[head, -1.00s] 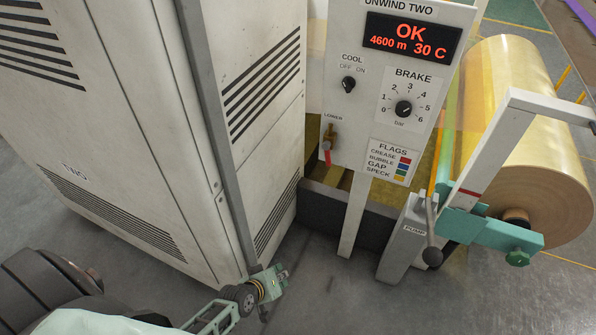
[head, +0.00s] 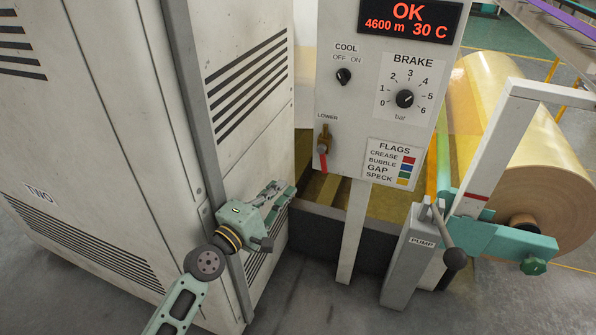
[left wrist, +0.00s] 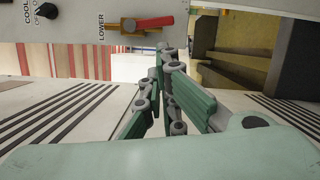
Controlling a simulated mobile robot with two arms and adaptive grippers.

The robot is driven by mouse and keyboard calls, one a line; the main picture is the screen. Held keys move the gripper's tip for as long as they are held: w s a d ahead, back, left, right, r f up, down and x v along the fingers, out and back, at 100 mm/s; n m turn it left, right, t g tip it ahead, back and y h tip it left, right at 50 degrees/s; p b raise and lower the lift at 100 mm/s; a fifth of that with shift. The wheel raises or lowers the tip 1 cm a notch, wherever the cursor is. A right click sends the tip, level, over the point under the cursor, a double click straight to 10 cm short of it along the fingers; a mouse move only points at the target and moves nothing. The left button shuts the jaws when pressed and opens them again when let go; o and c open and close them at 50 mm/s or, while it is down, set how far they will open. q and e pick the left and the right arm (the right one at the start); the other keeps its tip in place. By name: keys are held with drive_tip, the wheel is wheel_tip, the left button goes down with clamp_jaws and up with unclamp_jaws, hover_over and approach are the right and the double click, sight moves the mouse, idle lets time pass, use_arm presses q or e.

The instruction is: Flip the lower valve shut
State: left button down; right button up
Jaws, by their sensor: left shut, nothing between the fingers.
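The lower valve (head: 323,148) is a small brass valve with a red-tipped lever, on the left edge of the control panel under the LOWER label. In the head view its red lever points down. The valve also shows at the top of the left wrist view (left wrist: 147,24), with the red lever lying to the right of the brass body. My left gripper (head: 282,190) is shut and empty, below and left of the valve and apart from it, in front of the white cabinet. In the left wrist view its fingers (left wrist: 164,52) reach up just below the valve. My right gripper is not in view.
The white cabinet (head: 120,120) stands close on the left. The panel (head: 345,120) carries a COOL switch (head: 344,77) and a BRAKE dial (head: 404,98). A pump lever (head: 455,258) and a large film roll (head: 500,150) are on the right.

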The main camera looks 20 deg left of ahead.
sight(323, 160)
use_arm(q)
drive_tip(key=x, duration=1)
drive_tip(key=shift+b, duration=0.35)
drive_tip(key=shift+f, duration=0.15)
